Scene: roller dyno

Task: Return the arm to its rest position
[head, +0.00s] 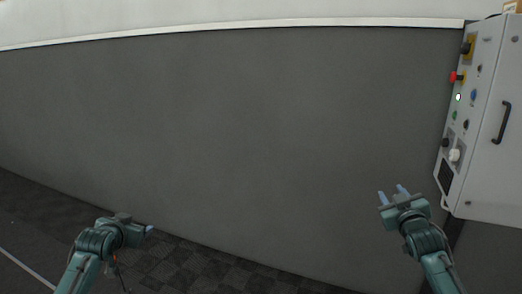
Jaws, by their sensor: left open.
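My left arm comes in from the lower left, teal and bent. My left gripper (150,230) points to the right, low in front of the grey wall, with a bluish fingertip showing. It is open and nothing shows in it. My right arm rises from the lower right. My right gripper (392,192) points up, its two pale blue fingers apart and empty. It is to the left of the control cabinet and apart from it in the picture.
A light grey control cabinet (493,180) stands at the right, with a red button (453,77), several other knobs and a black handle (501,122). A dark grey wall (240,130) with a white top edge fills the middle. Dark checkered floor (185,265) lies below.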

